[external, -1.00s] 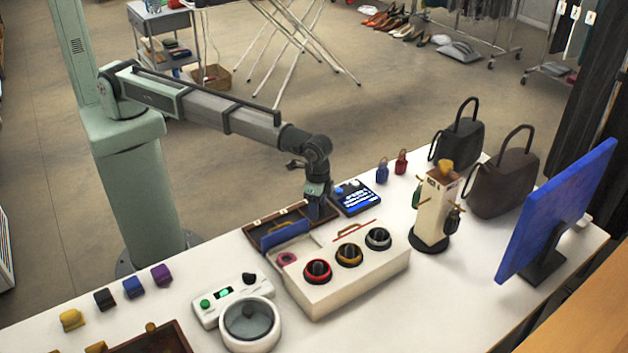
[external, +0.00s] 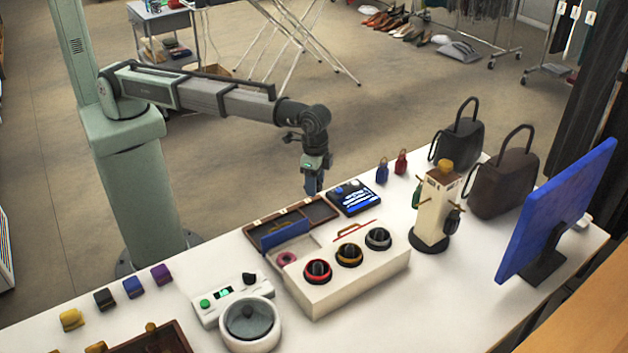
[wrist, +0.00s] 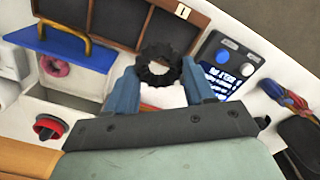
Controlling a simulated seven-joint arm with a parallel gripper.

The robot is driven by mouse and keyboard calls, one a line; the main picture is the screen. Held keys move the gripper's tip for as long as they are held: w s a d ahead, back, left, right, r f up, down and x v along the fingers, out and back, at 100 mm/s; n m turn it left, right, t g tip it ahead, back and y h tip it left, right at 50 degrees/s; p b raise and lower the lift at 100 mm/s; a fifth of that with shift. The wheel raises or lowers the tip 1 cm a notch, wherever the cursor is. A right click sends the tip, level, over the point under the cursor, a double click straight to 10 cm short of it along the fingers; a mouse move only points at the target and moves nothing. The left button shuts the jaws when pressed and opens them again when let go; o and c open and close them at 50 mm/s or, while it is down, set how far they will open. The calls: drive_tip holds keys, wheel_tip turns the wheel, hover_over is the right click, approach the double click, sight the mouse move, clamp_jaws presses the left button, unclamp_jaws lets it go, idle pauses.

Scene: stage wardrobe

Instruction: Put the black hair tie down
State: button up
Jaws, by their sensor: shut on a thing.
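The black hair tie (wrist: 143,72), a dark bumpy ring, is between the blue fingertips of my gripper (wrist: 162,72) in the wrist view. My gripper is shut on it. In the external view my gripper (external: 313,189) points down above the wooden compartment box (external: 334,221), clear of it. The hair tie cannot be made out there. The box's dark compartments (wrist: 118,20) lie beyond the fingers in the wrist view and look empty where they show.
A pink ring (external: 286,258) sits in a slot of the white dial console (external: 345,285). A blue-screened device (external: 354,197) stands right of the box. Handbags (external: 503,180) stand further right.

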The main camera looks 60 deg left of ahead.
drive_tip(key=s+d+m, duration=0.1)
drive_tip(key=s+d, duration=0.3)
drive_tip(key=s, duration=0.2)
drive_tip(key=m, duration=1.7)
approach(307, 253)
drive_tip(key=shift+f, duration=3.25)
drive_tip(key=o, duration=1)
drive_tip(key=shift+f, duration=0.15)
